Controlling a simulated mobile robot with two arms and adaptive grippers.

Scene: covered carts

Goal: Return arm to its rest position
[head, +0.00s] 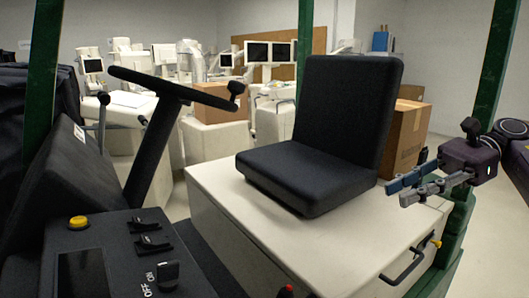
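My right gripper (399,194) is at the right edge of the head view, beside the black seat (330,125) and above the right end of the pale box under it. Its two fingers, one bluish and one grey, point left with a narrow gap between them, and nothing shows in the gap. The gripper's dark body is in front of a green post. My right arm comes in from the right edge. My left gripper and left arm are not in view.
A pale seat box (335,250) with a black handle (403,266) stands below the gripper. A black steering wheel (172,88), a control panel (110,262) and green posts (491,70) surround the seat. A cardboard box (411,135) and white equipment stand behind.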

